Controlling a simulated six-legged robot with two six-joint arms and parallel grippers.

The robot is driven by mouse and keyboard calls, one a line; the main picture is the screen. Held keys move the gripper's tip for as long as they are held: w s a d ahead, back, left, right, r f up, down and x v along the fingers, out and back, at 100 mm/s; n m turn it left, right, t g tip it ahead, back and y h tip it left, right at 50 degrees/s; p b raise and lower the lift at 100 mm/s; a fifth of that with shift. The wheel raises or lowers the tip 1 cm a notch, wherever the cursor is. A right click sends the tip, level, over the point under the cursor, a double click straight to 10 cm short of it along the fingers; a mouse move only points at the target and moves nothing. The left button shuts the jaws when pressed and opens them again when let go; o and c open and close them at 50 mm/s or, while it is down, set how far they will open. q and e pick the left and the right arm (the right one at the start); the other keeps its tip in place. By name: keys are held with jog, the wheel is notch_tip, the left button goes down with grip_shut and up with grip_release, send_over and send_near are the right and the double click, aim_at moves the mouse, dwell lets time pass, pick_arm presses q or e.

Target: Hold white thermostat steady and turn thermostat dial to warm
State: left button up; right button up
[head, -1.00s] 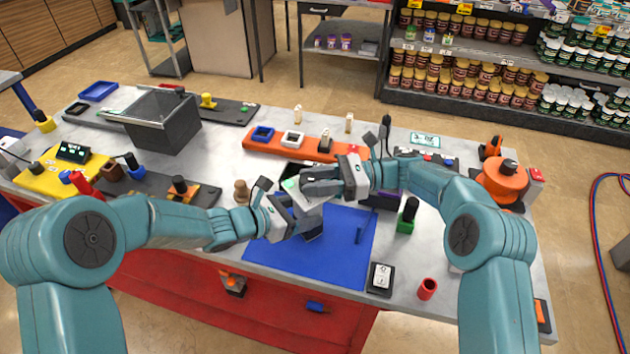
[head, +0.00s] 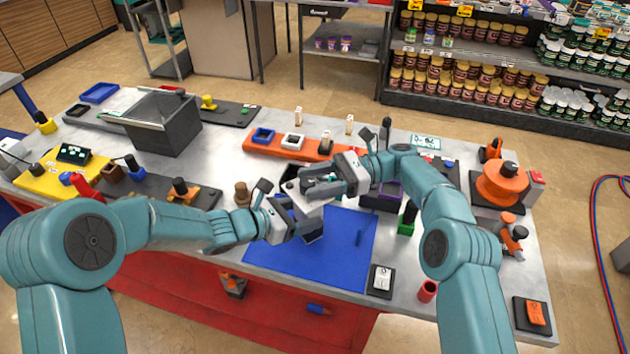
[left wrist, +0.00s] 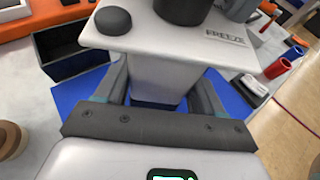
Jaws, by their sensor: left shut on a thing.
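The white thermostat (left wrist: 165,70) is between the two fingers of my left gripper (left wrist: 165,95), which is shut on its body. Its top plate carries a round black knob (left wrist: 113,20), a larger dark cylinder (left wrist: 183,10) cut off by the frame edge, and a FREEZE label at its right edge. In the head view the thermostat (head: 312,208) is over the blue mat, partly hidden by both grippers.
The blue mat (head: 290,265) has clear space in front. A dark open box (left wrist: 72,50) is close on the left. A wooden piece (head: 242,193) stands left of the grippers, a green-based block (head: 407,220) at right. An orange tray (head: 275,145) lies behind.

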notch_tip(320, 180, up, 10)
dwell(0.7)
jog(key=shift+d, duration=0.1)
jog(key=s+d+f+m+t+h, duration=0.2)
jog(key=d+f+m+t+h, duration=0.25)
jog(key=d+t, duration=0.35)
jog(key=shift+m+g, duration=0.3)
jog(key=shift+m, duration=0.05)
jog(key=x, duration=1.1)
jog(key=shift+s+a+f, duration=0.1)
jog(key=shift+s+f, duration=0.15)
jog(key=shift+y, duration=0.25)
